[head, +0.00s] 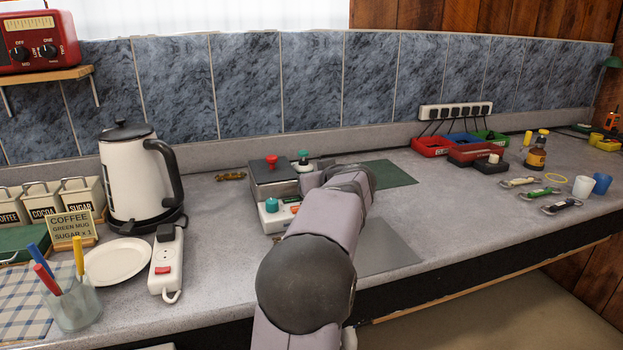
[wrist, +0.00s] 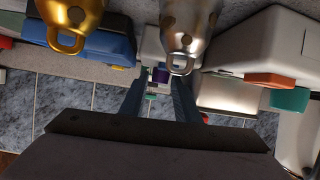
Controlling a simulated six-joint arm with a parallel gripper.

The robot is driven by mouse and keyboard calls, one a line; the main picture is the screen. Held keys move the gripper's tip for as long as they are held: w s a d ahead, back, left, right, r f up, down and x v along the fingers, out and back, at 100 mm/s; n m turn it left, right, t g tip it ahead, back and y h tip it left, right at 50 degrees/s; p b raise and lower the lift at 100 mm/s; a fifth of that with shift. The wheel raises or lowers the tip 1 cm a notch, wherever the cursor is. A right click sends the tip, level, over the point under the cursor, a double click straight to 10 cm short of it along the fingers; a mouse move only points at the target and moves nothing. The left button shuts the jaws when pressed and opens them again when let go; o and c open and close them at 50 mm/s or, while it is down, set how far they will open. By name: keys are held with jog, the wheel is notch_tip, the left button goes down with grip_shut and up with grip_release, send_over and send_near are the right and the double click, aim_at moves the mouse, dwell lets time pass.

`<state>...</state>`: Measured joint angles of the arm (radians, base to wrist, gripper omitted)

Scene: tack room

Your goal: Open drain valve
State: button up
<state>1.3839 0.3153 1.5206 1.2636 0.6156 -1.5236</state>
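No part is clearly marked as a drain valve. In the head view, a grey appliance (head: 271,180) stands at mid-counter, with a red knob (head: 271,161) on its dark top. A green-topped knob (head: 303,157) stands beside it, and a teal knob (head: 271,204) is at its front. My gripper (wrist: 158,96) is just right of the appliance, largely hidden by my arm in the head view. In the wrist view its dark blue fingers are apart, with a small purple part (wrist: 160,75) beyond and between them. The picture is upside down; a teal knob (wrist: 290,98) shows at right.
In the wrist view, a gold loop-ended object (wrist: 70,18) and a silver one (wrist: 188,22) are close to the camera. A kettle (head: 131,180) and power strip (head: 167,262) stand left. Coloured trays (head: 430,146) are right. A green mat (head: 388,174) lies behind my arm.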

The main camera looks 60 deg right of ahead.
jog(key=shift+s, duration=0.1)
jog(key=shift+b+v, duration=0.9)
jog(key=shift+v, duration=2.7)
jog(key=shift+r, duration=0.1)
